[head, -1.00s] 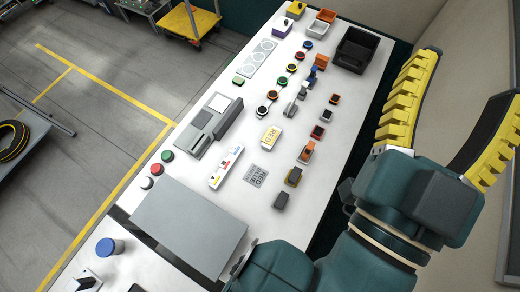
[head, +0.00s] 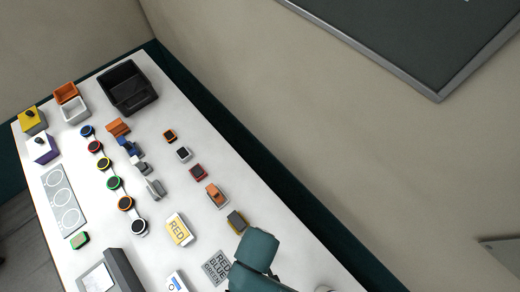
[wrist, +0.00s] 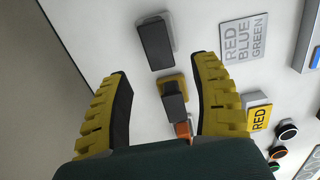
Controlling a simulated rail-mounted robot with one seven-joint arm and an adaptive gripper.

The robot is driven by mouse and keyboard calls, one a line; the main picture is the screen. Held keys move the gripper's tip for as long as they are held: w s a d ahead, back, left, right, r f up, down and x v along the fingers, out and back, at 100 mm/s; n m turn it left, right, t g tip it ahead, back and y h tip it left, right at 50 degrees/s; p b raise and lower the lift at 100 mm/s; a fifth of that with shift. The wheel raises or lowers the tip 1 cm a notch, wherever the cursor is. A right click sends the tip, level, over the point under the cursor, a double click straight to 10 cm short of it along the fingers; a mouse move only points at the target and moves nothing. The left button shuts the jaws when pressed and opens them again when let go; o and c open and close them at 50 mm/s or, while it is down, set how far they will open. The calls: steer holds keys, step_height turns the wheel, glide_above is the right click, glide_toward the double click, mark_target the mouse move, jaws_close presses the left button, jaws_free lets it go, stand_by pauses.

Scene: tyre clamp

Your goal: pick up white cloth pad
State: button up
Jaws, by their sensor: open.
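I cannot pick out a white cloth pad with certainty. In the head view, a small white-edged square with a dark top (head: 184,154) lies in the right-hand row of small pieces. My gripper is open and empty in the wrist view (wrist: 163,68), its yellow fingers spread above the table. Between and beyond the fingertips are a dark block in a yellow holder (wrist: 173,98) and a black block on a light grey base (wrist: 154,44). In the head view my gripper is out of sight; only a green arm part shows at the bottom.
The white table (head: 178,105) holds a black bin (head: 128,88), an orange tray (head: 66,92), a white tray (head: 74,111), round coloured pieces, a yellow RED card (head: 179,230) and a grey word plate (head: 217,267). A wall stands beyond the right edge.

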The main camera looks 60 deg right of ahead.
step_height(320, 180, down, 7)
steer(key=shift+w+r, duration=0.1)
steer(key=shift+r, duration=0.05)
steer(key=f, duration=0.5)
steer(key=shift+s+d+f+b, duration=0.15)
steer(key=shift+s+b, duration=0.05)
steer(key=shift+b, duration=0.15)
jaws_close()
